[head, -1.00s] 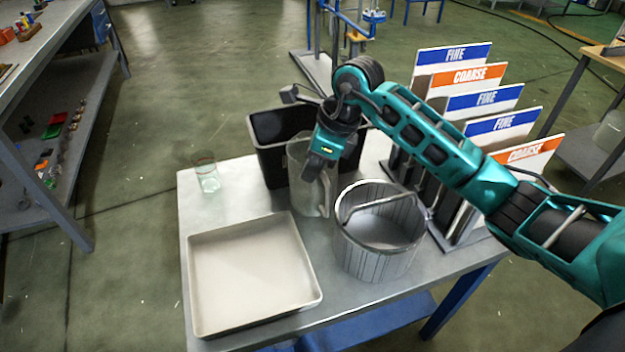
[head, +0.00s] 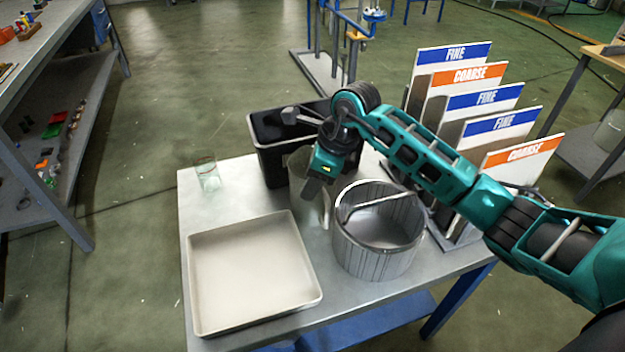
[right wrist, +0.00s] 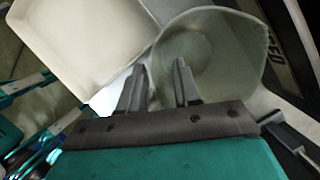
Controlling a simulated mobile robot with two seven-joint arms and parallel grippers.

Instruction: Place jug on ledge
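The clear jug (head: 325,208) stands on the grey table between the white tray and the grey bucket; my right gripper and wrist hide part of it. In the right wrist view its open mouth (right wrist: 225,50) shows. My right gripper (head: 311,192) is at the jug's upper part. In the right wrist view the two fingers (right wrist: 157,90) are apart, one over the jug's mouth and one at its left edge. Whether either finger touches the glass I cannot tell. My left gripper is not in view. I cannot pick out a ledge with certainty.
The white tray (head: 250,268) lies at the table's front left. The bucket (head: 375,255) with a raised handle stands right of the jug, a black bin (head: 270,160) behind it. A small glass (head: 207,175) is at the back left. Upright FINE and COARSE panels (head: 485,97) line the right.

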